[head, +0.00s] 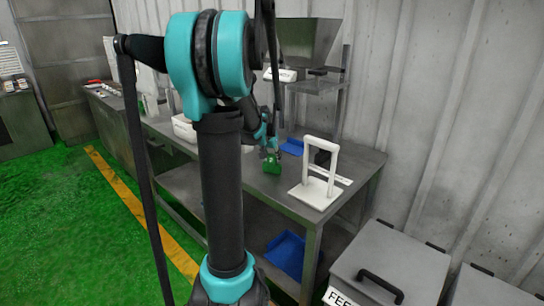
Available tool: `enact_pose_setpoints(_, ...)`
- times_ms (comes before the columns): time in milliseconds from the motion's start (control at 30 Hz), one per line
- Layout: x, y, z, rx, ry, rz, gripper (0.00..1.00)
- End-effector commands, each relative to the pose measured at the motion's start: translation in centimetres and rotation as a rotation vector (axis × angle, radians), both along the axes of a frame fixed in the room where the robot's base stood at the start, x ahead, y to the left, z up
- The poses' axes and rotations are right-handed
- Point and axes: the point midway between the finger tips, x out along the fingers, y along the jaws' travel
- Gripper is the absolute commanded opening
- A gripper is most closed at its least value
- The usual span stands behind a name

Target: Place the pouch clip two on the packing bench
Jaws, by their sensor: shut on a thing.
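My gripper (269,148) is over the grey metal packing bench (300,222), with its fingers pointing down. It is shut on a small green object, which I take for the pouch clip (272,165). The clip is at or just above the bench top; I cannot tell whether it touches. My arm hides part of the bench's left side and some of what stands there.
A white frame stand (318,190) stands right of the clip. A hopper (306,45) rises at the back. Grey lidded bins (395,268) stand front right.

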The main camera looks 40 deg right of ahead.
Motion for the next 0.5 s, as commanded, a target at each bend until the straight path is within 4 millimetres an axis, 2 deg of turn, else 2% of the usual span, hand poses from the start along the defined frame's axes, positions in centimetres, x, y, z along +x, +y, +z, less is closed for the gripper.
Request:
enact_pose_setpoints(67,0.00,-0.01,-0.18,0.000,0.000,0.000,0.14)
enact_pose_setpoints(100,0.01,-0.01,-0.24,0.000,0.000,0.000,0.35)
enact_pose_setpoints(267,0.00,0.00,-0.21,0.000,0.000,0.000,0.54)
enact_pose_setpoints(500,0.00,0.00,-0.20,0.000,0.000,0.000,0.54)
